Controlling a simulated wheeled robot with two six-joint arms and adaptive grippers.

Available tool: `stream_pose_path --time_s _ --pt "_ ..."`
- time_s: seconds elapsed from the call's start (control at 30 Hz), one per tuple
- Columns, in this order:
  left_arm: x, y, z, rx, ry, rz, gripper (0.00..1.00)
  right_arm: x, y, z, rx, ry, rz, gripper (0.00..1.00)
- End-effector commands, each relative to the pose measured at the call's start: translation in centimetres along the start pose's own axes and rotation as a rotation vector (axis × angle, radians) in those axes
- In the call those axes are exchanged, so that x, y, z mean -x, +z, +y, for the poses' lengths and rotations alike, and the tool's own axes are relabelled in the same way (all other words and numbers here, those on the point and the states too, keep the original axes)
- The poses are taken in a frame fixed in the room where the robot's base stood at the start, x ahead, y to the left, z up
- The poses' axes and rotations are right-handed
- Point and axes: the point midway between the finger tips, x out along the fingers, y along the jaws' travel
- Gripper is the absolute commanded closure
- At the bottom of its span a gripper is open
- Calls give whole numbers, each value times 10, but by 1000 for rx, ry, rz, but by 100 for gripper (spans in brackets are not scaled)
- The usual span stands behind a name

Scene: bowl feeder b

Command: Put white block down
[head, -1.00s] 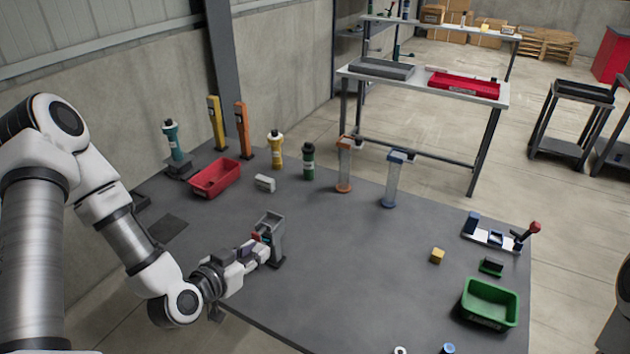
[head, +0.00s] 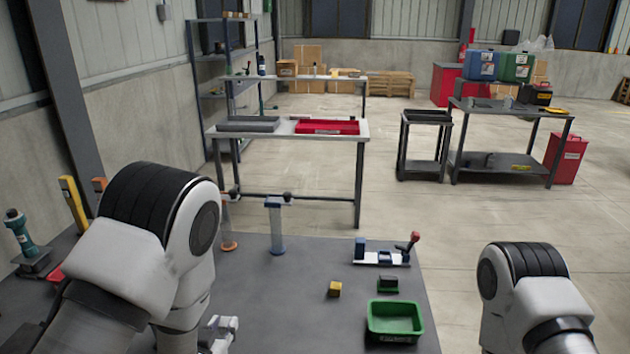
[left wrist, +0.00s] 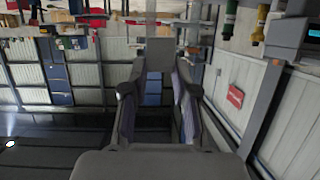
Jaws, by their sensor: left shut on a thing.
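My left gripper (head: 222,332) is low in the head view, partly hidden behind my own left arm. In the left wrist view its two fingers (left wrist: 160,88) are closed on a block-like thing (left wrist: 160,52), which looks grey in the shade and which I take to be the white block. The block cannot be made out in the head view. The wrist view is turned over, with the table side at the top. My right arm shows at the right of the head view, but its gripper is out of frame.
A blue-topped clear tube (head: 276,225) stands at the back. The table's middle has bare room.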

Motion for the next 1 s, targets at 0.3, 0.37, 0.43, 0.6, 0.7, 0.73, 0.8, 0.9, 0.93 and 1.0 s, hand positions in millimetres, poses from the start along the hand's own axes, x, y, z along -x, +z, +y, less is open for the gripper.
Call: stream_pose_path --time_s 0.3,0.37,0.43,0.6,0.7,0.73,0.8,0.9,0.93,1.0 --pt "0 1 -2 5 -9 -3 99 0 0 0 0 0 0 6" --pt "0 2 2 -9 30 -3 99 0 0 0 0 0 0 6" --pt "3 8 9 -34 100 -5 99 0 0 0 0 0 0 6" --pt "18 15 3 -84 253 -3 99 5 0 0 0 0 0 6" --pt "29 11 -14 -100 296 -1 99 11 0 0 0 0 0 6" --pt "33 9 -21 -103 303 0 99 13 0 0 0 0 0 6" --pt "45 2 -37 -104 310 1 99 19 0 0 0 0 0 6" --pt "64 -9 -64 -94 285 2 99 29 0 0 0 0 0 6" --pt "70 -11 -72 -88 268 1 99 32 0 0 0 0 0 6" --pt "82 -18 -92 -67 209 0 99 38 0 0 0 0 0 6"
